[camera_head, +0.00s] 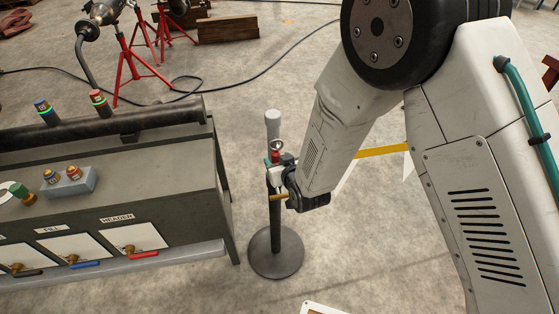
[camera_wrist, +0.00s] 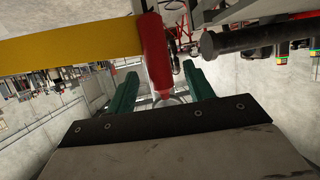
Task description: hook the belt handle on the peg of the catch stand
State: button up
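The catch stand has a round dark base (camera_head: 276,252), a dark post (camera_head: 275,230) and a pale cylinder (camera_head: 273,122) at its top. A short brass-coloured piece, perhaps the peg, (camera_head: 279,197) sticks out from the post. A yellow belt (camera_head: 382,150) shows behind my arm and crosses the upper left of the wrist view (camera_wrist: 70,48). The red handle (camera_wrist: 156,55) is at the belt's end, between the green fingers of my gripper (camera_wrist: 162,82), with gaps visible on both sides. In the head view my gripper (camera_head: 277,168) is in front of the upper stand, and a metal ring (camera_head: 277,145) shows there.
A grey bench (camera_head: 170,180) with valves and a front rail (camera_head: 120,266) stands close to the left of the stand. Red tripods (camera_head: 140,55), a black cable and timber (camera_head: 228,27) lie behind. The floor right of the stand base is clear.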

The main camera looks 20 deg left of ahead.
jog(key=s+d+f+g+h, duration=0.2)
jog(key=s+d+g+h, duration=0.3)
jog(key=s+d, duration=0.65)
jog(key=s+d+r+m+g+h, duration=0.1)
jog(key=s+d+r, duration=0.4)
jog(key=d+r, duration=0.6)
jog(key=s+d+r+m+g+h, duration=0.1)
jog(key=s+d+r+m, duration=0.3)
jog(key=d+r, duration=0.7)
jog(key=s+d+r+m+g+h, duration=0.1)
jog(key=s+d+r+m, duration=0.2)
jog(key=s+d+r, duration=0.4)
jog(key=d+r, duration=0.4)
jog(key=d, duration=0.1)
jog(key=shift+s+d+g+h, duration=0.3)
jog(key=shift+s+d+g, duration=0.05)
jog(key=shift+d+g, duration=0.05)
dwell(0.3)
